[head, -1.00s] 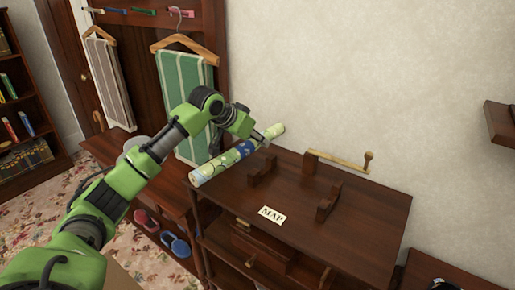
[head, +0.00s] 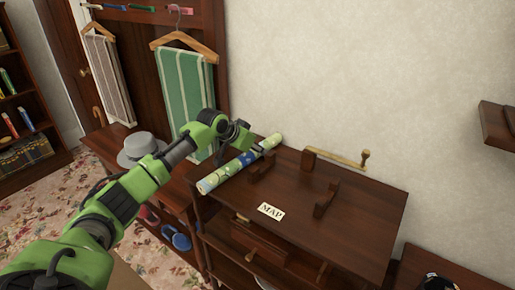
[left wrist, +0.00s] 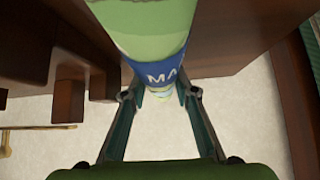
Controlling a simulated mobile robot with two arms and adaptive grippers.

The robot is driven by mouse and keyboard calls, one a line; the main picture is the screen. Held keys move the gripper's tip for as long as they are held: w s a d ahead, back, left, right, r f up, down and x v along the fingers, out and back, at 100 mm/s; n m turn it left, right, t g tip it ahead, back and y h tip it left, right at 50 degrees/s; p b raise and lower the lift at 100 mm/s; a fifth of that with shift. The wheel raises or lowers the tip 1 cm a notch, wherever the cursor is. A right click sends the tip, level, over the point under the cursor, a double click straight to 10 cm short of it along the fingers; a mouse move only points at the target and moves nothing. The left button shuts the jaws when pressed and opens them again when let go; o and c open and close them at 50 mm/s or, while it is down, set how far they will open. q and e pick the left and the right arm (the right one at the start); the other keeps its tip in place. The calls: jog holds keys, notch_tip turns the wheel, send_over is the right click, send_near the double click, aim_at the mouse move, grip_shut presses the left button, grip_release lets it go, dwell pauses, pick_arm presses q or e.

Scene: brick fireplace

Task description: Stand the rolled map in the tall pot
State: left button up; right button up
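The rolled map (head: 222,176), a pale green tube with a blue band, is at the left edge of the dark cabinet top in the head view, tilted toward the back wall. My left gripper (head: 254,148) is at its far part. In the left wrist view, the map (left wrist: 148,24) runs between the two fingers (left wrist: 158,96), which sit close against both sides near the band lettered "MA". It appears held, apart from the wooden cradles (head: 263,172). No tall pot shows in these views. My right gripper is out of view.
The cabinet top (head: 365,205) has two notched cradles, a MAP label (head: 270,211) and a rod with a knob (head: 336,158) along the back. A grey hat (head: 140,150) rests on the bench at left. Striped towels (head: 185,95) hang behind my arm. A wall shelf (head: 497,125) juts in at right.

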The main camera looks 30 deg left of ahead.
aim_at(241, 157)
pick_arm(q)
jog(key=shift+o, duration=0.3)
jog(key=shift+r, duration=0.2)
jog(key=shift+s+a+r, duration=0.1)
jog(key=shift+s+r, duration=0.05)
jog(key=shift+s, duration=0.1)
jog(key=b+v, duration=0.2)
jog(key=v, duration=0.8)
jog(key=shift+s+r, duration=0.15)
jog(key=shift+s, duration=0.05)
jog(key=shift+s+r, duration=0.3)
jog(key=shift+r, duration=0.1)
